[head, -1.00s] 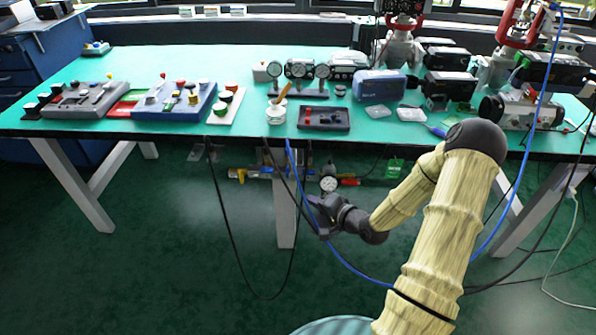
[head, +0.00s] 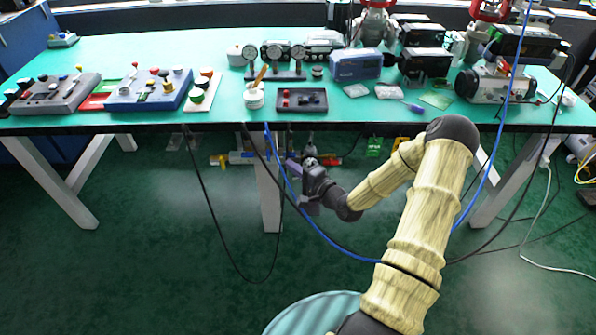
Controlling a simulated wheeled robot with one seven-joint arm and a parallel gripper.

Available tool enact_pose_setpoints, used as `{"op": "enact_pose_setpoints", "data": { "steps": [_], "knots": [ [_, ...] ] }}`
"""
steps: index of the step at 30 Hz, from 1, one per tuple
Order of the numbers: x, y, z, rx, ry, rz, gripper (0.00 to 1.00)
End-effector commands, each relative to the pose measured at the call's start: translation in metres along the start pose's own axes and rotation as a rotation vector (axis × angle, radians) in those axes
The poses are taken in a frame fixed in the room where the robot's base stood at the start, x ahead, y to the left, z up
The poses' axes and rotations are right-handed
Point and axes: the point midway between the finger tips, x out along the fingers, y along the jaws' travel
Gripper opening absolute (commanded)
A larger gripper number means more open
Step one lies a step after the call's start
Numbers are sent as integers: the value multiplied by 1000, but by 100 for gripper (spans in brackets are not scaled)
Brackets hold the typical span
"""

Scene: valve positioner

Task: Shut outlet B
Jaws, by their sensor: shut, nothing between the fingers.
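A pipe assembly runs below the front edge of the table. On it I see a yellow handle (head: 219,160) at the left, a blue part (head: 241,157) beside it and a red handle (head: 330,161) at the right. No label is readable, so I cannot tell which one is outlet B. My gripper (head: 303,180) is shut and empty, in front of the assembly between the blue part and the red handle. It covers most of the round gauge (head: 309,160) and the middle of the pipe. A purple part (head: 293,168) shows partly beside it. I cannot tell whether the gripper touches anything.
The green-topped table (head: 210,60) carries control boxes, gauges and instruments. A pale table leg (head: 268,190) stands just left of my gripper. A blue cable (head: 330,244) and black cables hang below the table. Green fittings (head: 374,147) sit right of the red handle. The floor in front is open.

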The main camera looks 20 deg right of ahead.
Motion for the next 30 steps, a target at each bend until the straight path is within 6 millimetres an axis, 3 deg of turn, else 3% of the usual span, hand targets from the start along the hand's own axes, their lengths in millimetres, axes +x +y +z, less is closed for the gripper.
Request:
{"op": "enact_pose_setpoints", "data": {
  "steps": [6,12,30],
  "knots": [
    [39,0,0,-1,-1,-2,0],
    [59,0,0,1,1,0,0],
    [61,-2,-1,-8,2,8,0]
  ]
}}
